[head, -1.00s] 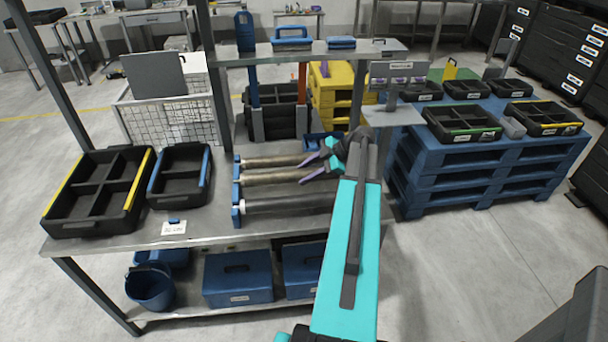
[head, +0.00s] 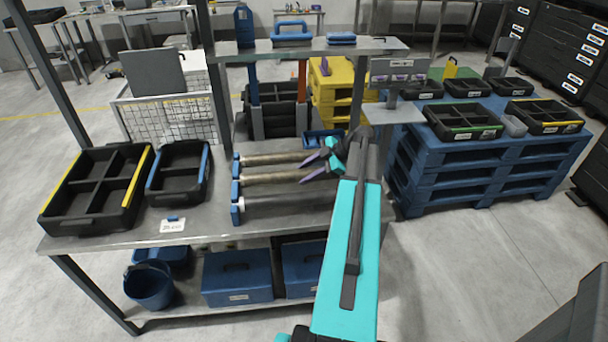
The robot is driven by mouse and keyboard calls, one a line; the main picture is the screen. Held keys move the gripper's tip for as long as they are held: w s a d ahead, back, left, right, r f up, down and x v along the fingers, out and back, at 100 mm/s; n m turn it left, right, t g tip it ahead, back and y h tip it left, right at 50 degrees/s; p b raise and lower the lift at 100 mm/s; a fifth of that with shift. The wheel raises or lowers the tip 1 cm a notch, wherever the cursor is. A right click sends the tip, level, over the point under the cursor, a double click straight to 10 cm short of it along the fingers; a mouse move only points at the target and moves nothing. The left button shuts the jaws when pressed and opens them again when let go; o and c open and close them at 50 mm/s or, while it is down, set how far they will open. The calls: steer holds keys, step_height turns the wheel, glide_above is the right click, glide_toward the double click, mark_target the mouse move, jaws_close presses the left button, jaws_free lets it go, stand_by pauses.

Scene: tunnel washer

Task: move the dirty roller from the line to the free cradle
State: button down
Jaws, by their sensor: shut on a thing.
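Two brown, stained rollers lie side by side on the bench, a back roller (head: 270,159) and a middle roller (head: 272,178). A darker grey roller (head: 285,202) lies in front of them. Their left ends meet blue cradle blocks (head: 236,190). My gripper (head: 314,167), with purple fingertips, is at the right part of the brown rollers and is shut on one of them. I cannot tell for certain which. The rollers' right ends are hidden by my gripper and arm. No empty cradle is clearly visible.
Black trays with yellow (head: 138,190) and blue (head: 205,172) edges stand on the bench's left. A shelf (head: 350,47) hangs above the back. A post with a panel (head: 392,90) stands right. Blue pallets (head: 450,165) with trays are further right. Bench space behind the rollers is narrow.

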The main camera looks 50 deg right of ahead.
steer(key=c, duration=1)
jaws_free()
steer(key=shift+r, duration=0.1)
steer(key=shift+s, duration=0.1)
steer(key=b+v, duration=0.3)
steer(key=v, duration=1)
steer(key=shift+s+d+r, duration=0.15)
steer(key=shift+d+r, duration=0.05)
